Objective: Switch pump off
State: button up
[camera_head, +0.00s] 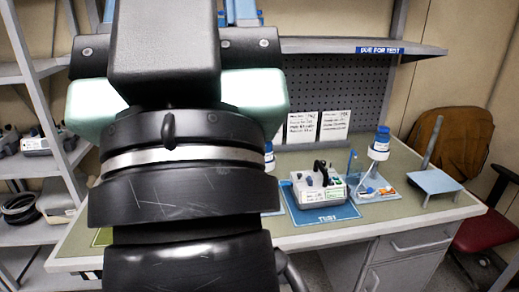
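The infusion pump (319,190) is a small pale box with a dark handle or knob on top. It has a green spot on its front and a white label below. It sits on a blue mat marked TEST (328,218) on the bench, to the right of my arm. Its switch is too small to make out, and I cannot tell whether the pump is on or off. My arm fills the left and middle of the view and hides part of the bench. My gripper does not show.
A blue-capped bottle (380,148) stands right of the pump, near a blue stand (434,181). Another blue-capped bottle (269,157) is partly hidden by my arm. Similar devices sit on the left shelves (40,166). An overhead shelf (350,47) and a chair (480,218) are at right.

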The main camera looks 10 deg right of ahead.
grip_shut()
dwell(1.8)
